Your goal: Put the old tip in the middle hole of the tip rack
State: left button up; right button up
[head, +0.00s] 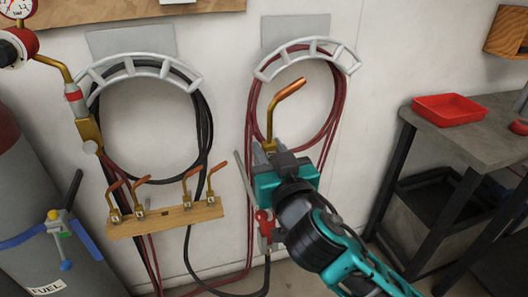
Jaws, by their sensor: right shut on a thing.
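The old tip (284,100) is a bent copper tube on a brass base, standing up at the jaws of my right gripper (271,153). The gripper is shut on it, and its fingers and body hide the lower part of the base. The tip rack (165,221) is a wooden bar to the left and lower, apart from the gripper. Several copper tips stand in it, two at each end. Its middle hole (165,213) shows as a dark, empty spot between the pairs. My left gripper is not in view.
A torch part with a red knob (264,222) and a silver rod (244,180) shows beside my right arm, partly hidden. Black hose (207,125) and red hose (250,115) hang on wall holders. A gas cylinder (40,220) stands left. A red tray (450,110) sits on the right bench.

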aim_at(270, 137)
jog(key=shift+r+p, duration=1.45)
jog(key=shift+r, duration=0.4)
jog(key=shift+v, duration=2.4)
jog(key=v, duration=0.7)
jog(key=shift+s, duration=0.15)
jog(key=w+d+f+m+h, duration=0.1)
jog(key=d+f+h, duration=0.1)
jog(key=d+f, duration=0.2)
jog(key=w+d+f+m+h, duration=0.2)
jog(key=d+f+h, duration=0.1)
jog(key=d, duration=0.8)
jog(key=shift+w+d+f+m+t+h, duration=0.3)
jog(key=shift+f+t, duration=0.1)
jog(key=shift+f, duration=0.35)
